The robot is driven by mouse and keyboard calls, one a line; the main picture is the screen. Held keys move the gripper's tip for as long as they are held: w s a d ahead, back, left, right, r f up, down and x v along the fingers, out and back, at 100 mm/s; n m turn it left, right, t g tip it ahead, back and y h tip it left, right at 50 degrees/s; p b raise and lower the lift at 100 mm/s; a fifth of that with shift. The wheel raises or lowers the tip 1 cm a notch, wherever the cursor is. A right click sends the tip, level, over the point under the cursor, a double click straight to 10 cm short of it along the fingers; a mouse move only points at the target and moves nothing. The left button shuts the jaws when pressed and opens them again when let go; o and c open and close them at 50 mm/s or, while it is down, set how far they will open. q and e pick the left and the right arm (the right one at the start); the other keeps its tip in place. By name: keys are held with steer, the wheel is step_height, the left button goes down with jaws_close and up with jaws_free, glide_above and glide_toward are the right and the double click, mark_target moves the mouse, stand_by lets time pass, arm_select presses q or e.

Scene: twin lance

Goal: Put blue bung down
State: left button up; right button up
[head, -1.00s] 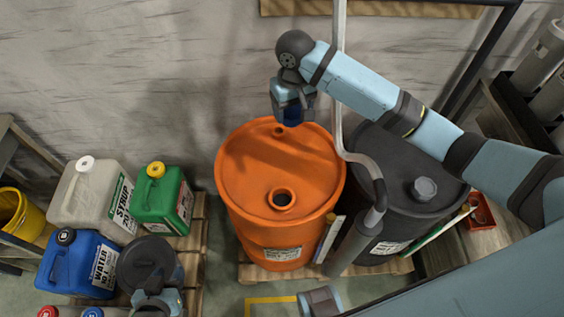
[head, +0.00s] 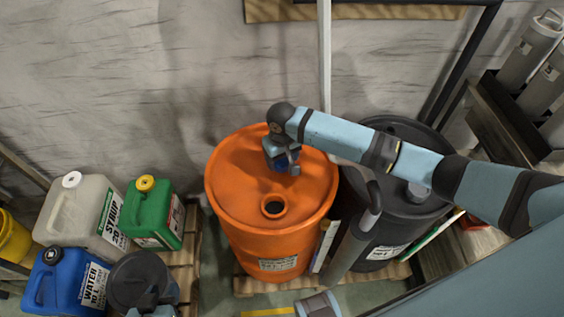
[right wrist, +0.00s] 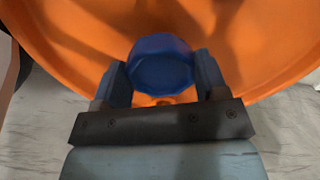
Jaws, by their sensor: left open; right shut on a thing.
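The blue bung (head: 280,165) is held in my right gripper (head: 284,168), over the back part of the orange drum's top (head: 232,178). In the right wrist view the bung (right wrist: 160,62) sits between the two fingers of my right gripper (right wrist: 160,80), with orange drum top (right wrist: 255,40) behind it. I cannot tell whether the bung touches the drum. The drum's open round hole (head: 274,207) is in front of the gripper and empty. My left gripper (head: 155,309) is at the bottom left by a dark lidded container, partly cut off; it is open.
A black drum (head: 402,217) stands right of the orange one, behind a grey pipe (head: 350,250). Green (head: 152,215), white (head: 85,215) and blue (head: 65,278) jugs and the dark container (head: 135,280) stand at left. A rack (head: 495,130) is at right.

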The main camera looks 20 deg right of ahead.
mark_target(282, 160)
step_height(282, 160, down, 2)
steer(key=shift+f, duration=0.1)
steer(key=o, duration=0.9)
step_height(282, 160, up, 11)
steer(key=shift+r+p, duration=0.2)
steer(key=shift+p, duration=0.45)
steer(key=shift+r, duration=0.45)
